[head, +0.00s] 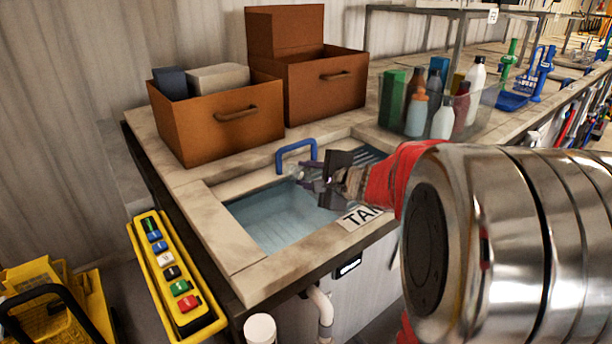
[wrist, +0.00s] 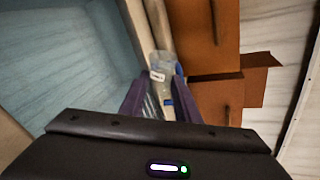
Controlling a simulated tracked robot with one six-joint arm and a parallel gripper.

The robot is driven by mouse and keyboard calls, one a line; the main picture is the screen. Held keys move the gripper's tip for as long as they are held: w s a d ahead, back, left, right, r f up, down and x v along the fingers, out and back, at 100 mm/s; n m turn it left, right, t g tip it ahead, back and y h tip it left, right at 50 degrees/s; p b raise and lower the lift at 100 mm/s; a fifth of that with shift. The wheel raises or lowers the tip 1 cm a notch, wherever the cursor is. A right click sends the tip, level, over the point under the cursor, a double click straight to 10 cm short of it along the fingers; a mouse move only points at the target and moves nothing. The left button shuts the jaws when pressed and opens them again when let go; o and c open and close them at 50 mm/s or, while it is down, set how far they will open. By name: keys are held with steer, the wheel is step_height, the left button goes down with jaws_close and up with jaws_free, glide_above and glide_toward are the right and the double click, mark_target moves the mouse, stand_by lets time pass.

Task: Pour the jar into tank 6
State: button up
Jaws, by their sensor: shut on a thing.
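A tank (head: 275,220) with pale blue liquid is set in the stone-topped counter. Its label (head: 358,217) is partly hidden behind my arm, so only "TA" and part of another letter read; the number cannot be read. My gripper (head: 312,186) is over the tank's far right part. In the wrist view my gripper (wrist: 155,98) is shut on a clear jar (wrist: 163,64) with a small white label, held between the purple fingers. The jar is small and mostly hidden in the head view; I cannot tell its tilt or contents. The tank also shows in the wrist view (wrist: 65,55).
A blue curved handle (head: 296,150) stands at the tank's back edge. Two brown drawer boxes (head: 215,120) (head: 325,85) stand behind it. A clear bin (head: 482,118) of bottles is at the right. A yellow button panel (head: 172,275) hangs at the counter's left front.

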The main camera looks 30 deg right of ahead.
steer(key=shift+d+r+m+y, duration=0.1)
steer(key=shift+r+m+y, duration=0.05)
steer(key=shift+m+y, duration=0.55)
steer(key=m+y, duration=0.1)
steer(key=m, duration=0.1)
steer(key=m+y, duration=0.1)
steer(key=shift+a+m, duration=0.2)
steer(key=shift+m, duration=0.2)
steer(key=r+m+y, duration=0.1)
steer(key=m, duration=0.1)
steer(key=a+r+m+y, duration=0.1)
steer(key=m, duration=0.1)
steer(key=shift+s+a, duration=0.15)
steer(key=shift+s, duration=0.1)
stand_by(0.4)
